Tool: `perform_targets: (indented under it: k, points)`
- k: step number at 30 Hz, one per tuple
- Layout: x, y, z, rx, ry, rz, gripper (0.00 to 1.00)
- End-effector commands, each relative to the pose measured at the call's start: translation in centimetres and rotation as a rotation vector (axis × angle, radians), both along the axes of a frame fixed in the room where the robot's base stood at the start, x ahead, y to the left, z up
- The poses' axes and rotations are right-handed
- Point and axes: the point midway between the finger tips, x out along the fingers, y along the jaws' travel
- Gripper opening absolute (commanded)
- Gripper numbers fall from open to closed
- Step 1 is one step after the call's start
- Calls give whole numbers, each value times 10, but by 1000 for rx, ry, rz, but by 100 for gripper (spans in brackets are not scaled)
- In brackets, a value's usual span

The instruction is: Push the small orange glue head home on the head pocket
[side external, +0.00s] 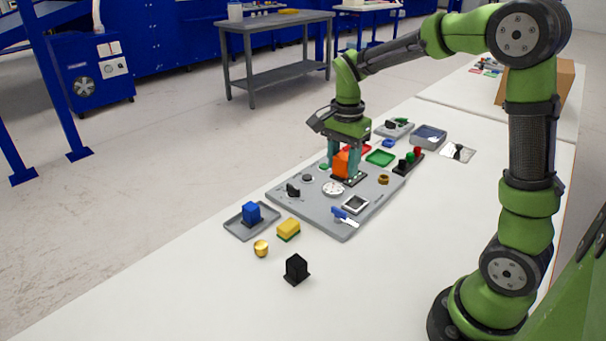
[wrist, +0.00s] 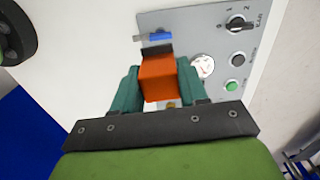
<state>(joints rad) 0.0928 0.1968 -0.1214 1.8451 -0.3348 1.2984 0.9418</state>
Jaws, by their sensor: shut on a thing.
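The orange glue head (side external: 341,163) is a small block held between the two teal fingers of my gripper (side external: 343,160). My gripper is shut on it, low over the far part of the grey panel (side external: 310,212). In the wrist view the orange block (wrist: 158,78) fills the gap between the fingers, with my gripper (wrist: 160,85) on either side of it. A dark base plate (side external: 352,180) shows just below the block. The head pocket itself is hidden under the block and fingers, so I cannot tell whether the block is seated.
A green tray (side external: 380,158) and a rack with coloured knobs (side external: 408,162) stand close behind.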

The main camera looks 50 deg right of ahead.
Motion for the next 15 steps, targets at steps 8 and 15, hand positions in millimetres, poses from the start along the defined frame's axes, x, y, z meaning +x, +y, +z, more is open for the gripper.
perform_targets:
  k: [8,15]
  points:
    - [2,-68,-1,-1,-1,-41,6]
    - [1,-76,-31,0,3,-41,6]
